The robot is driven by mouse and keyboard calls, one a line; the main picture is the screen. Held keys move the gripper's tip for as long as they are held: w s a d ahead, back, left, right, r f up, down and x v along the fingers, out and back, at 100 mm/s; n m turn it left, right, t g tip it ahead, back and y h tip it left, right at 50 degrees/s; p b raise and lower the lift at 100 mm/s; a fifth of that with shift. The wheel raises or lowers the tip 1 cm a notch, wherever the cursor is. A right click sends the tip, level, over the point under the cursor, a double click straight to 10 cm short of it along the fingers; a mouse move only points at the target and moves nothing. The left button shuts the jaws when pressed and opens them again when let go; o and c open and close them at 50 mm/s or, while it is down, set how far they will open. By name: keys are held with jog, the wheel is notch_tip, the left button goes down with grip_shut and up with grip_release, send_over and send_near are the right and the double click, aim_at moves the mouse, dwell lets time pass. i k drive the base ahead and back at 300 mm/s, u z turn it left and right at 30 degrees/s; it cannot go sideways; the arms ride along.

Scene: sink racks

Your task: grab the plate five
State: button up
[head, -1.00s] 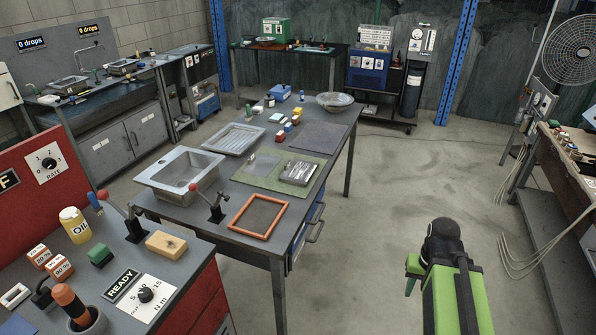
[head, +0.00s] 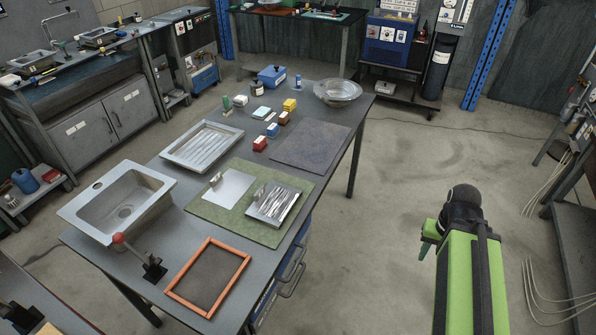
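No label reading five shows, so I cannot tell which thing is plate five. On the grey workbench (head: 178,222), a thin pale plate (head: 231,189) lies flat on a green mat (head: 242,225). A shiny, crinkled metal slab (head: 274,205) lies to its right on the same mat. A ribbed metal tray (head: 203,147) lies behind the mat, to the left. My green and black arm stands at the right, over the floor and apart from the bench. Part of my gripper (head: 428,238) shows beside the black joint; its fingertips are not clear.
The bench also holds a metal sink (head: 122,203), a red-knobbed lever (head: 150,266), an orange frame (head: 187,267), a dark square sheet (head: 312,147), several small coloured blocks and a metal bowl (head: 338,91). Open floor (head: 385,190) lies between bench and arm. Cables hang at the right.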

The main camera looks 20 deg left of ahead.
aim_at(273, 204)
jog(key=u, duration=0.15)
jog(key=i, duration=1.35)
jog(key=u, duration=2)
jog(key=k, duration=0.15)
jog(key=u, duration=2.5)
jog(key=k, duration=0.7)
jog(key=z, duration=0.2)
jog(key=i, duration=0.7)
jog(key=u, duration=0.05)
